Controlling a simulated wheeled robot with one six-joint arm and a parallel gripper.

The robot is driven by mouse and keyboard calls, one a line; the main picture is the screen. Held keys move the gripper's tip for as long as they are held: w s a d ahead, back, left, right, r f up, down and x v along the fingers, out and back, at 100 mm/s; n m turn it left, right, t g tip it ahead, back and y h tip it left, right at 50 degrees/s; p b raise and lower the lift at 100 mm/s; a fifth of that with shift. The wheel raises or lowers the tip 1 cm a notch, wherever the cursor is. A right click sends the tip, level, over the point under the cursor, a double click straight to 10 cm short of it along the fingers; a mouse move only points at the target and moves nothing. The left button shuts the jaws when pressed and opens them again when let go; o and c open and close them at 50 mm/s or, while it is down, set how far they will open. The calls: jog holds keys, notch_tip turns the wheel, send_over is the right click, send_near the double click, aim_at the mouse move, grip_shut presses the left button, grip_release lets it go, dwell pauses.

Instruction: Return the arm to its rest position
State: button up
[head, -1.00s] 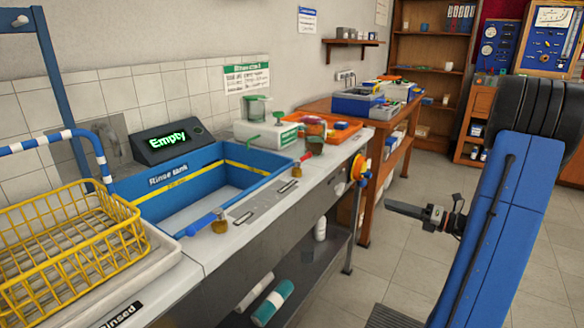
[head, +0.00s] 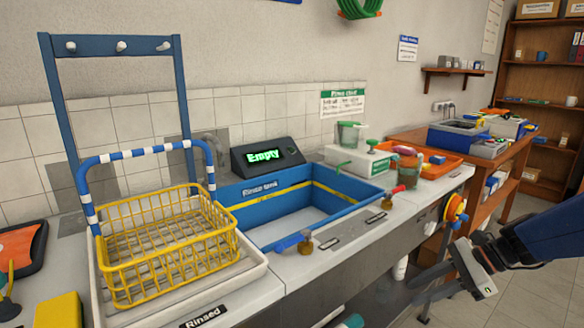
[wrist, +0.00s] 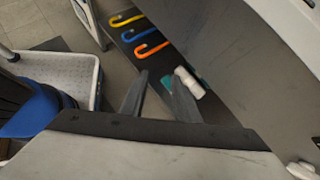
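My gripper (head: 426,284) is at the lower right of the head view, in front of the bench and below its top. Its two dark fingers are apart with nothing between them. The wrist view also shows the gripper (wrist: 158,76) open and empty, pointing down toward the lower shelf. My blue arm enters from the right edge of the head view.
The bench holds a yellow wire basket (head: 170,262), a blue rinse tank (head: 262,232) with a display reading "Empty" (head: 268,157), and brass valves. A colored wheel (head: 456,209) sticks out near the gripper. Colored hooks (wrist: 145,40) and a white bottle (wrist: 189,83) lie below. Open floor is at right.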

jog(key=s+a+r+n+t+h, duration=0.1)
jog(key=s+r+n+t+h, duration=0.1)
jog(key=s+n+h, duration=0.7)
jog(key=s+n, duration=0.5)
jog(key=n, duration=0.5)
jog(key=shift+s+a, duration=0.2)
jog(key=shift+a, duration=0.1)
